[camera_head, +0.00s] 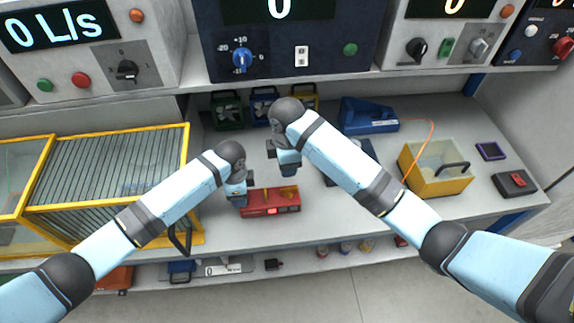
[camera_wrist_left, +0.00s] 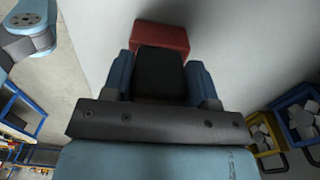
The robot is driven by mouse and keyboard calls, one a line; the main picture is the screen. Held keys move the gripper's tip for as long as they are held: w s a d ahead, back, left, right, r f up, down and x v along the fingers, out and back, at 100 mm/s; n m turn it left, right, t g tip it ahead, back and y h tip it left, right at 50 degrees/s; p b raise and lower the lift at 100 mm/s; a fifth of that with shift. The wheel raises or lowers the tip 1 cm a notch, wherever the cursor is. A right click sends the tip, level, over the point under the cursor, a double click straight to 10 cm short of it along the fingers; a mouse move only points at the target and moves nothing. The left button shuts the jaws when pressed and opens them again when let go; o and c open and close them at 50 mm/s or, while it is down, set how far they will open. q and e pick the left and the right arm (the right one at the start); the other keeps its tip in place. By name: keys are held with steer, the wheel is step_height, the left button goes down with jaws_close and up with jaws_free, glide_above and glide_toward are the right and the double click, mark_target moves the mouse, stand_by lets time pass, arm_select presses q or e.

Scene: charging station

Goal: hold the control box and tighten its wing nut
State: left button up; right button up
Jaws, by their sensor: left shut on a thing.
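The red control box (camera_head: 272,202) lies on the bench near its front edge. It has a yellow-orange part on top, but I cannot make out the wing nut clearly. My left gripper (camera_head: 239,201) is shut on the left end of the control box. In the left wrist view, the blue fingers of the left gripper (camera_wrist_left: 161,82) stand on both sides of a black part, with the red box (camera_wrist_left: 160,37) just beyond. My right gripper (camera_head: 289,170) is above and behind the box, apart from it; its finger gap is not clear.
A yellow-framed rack (camera_head: 110,168) stands at the left. A yellow bin (camera_head: 437,180), a blue device (camera_head: 368,118) and a small red-black box (camera_head: 515,184) are on the right. Small crates (camera_head: 227,112) line the back under the instrument shelf.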

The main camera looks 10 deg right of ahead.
arm_select(q)
steer(key=o, duration=1.2)
